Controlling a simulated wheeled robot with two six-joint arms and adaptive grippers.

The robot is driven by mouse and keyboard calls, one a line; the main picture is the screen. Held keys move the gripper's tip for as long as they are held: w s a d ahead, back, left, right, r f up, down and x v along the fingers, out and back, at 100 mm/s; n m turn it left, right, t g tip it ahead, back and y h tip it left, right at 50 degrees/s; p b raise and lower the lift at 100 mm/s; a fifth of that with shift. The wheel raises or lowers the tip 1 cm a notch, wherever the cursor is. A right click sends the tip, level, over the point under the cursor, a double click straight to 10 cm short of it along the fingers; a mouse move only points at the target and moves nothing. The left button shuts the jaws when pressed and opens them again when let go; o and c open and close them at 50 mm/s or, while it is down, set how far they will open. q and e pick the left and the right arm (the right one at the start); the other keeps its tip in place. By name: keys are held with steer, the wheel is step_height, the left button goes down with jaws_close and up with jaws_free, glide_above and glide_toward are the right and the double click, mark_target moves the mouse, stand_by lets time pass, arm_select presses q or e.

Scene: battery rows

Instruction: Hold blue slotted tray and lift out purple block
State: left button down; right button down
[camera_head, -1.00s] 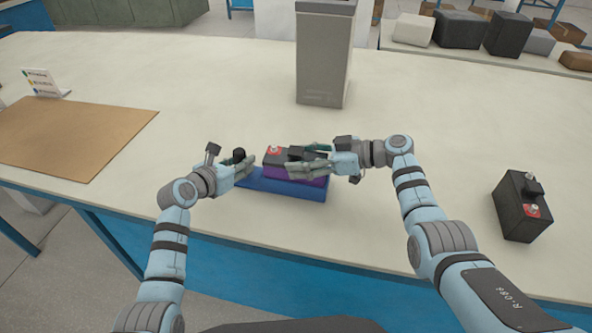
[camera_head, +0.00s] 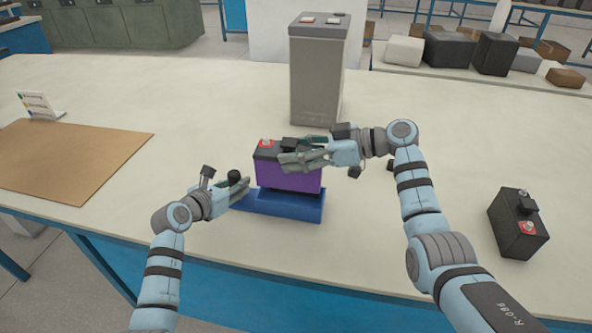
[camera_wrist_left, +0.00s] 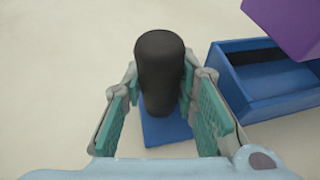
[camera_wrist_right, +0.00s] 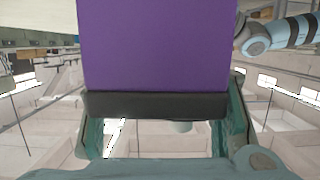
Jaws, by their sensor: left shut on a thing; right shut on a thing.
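The blue slotted tray (camera_head: 292,208) sits on the white table near its front edge. A black upright knob stands on the tray's flat left end; it also shows in the left wrist view (camera_wrist_left: 158,70). My left gripper (camera_head: 238,183) is shut on this knob. The purple block (camera_head: 290,178) has a black top with a red terminal and hangs just above the tray. My right gripper (camera_head: 305,155) is shut on the block's black top. In the left wrist view the block (camera_wrist_left: 290,22) is clear of the tray's open slot (camera_wrist_left: 265,80), which looks empty.
A tall grey block (camera_head: 318,85) stands behind the tray. A black battery (camera_head: 518,222) with a red terminal sits at the right. A brown mat (camera_head: 70,155) and a small sign (camera_head: 38,104) are at the left. The table between is clear.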

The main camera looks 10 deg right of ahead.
arm_select(q)
steer(key=c, duration=1.2)
jaws_free()
steer(key=shift+f, duration=0.1)
steer(key=v, duration=1.1)
steer(key=shift+s+a+r, duration=0.2)
steer(key=shift+s+r, duration=0.05)
steer(key=shift+s, duration=0.05)
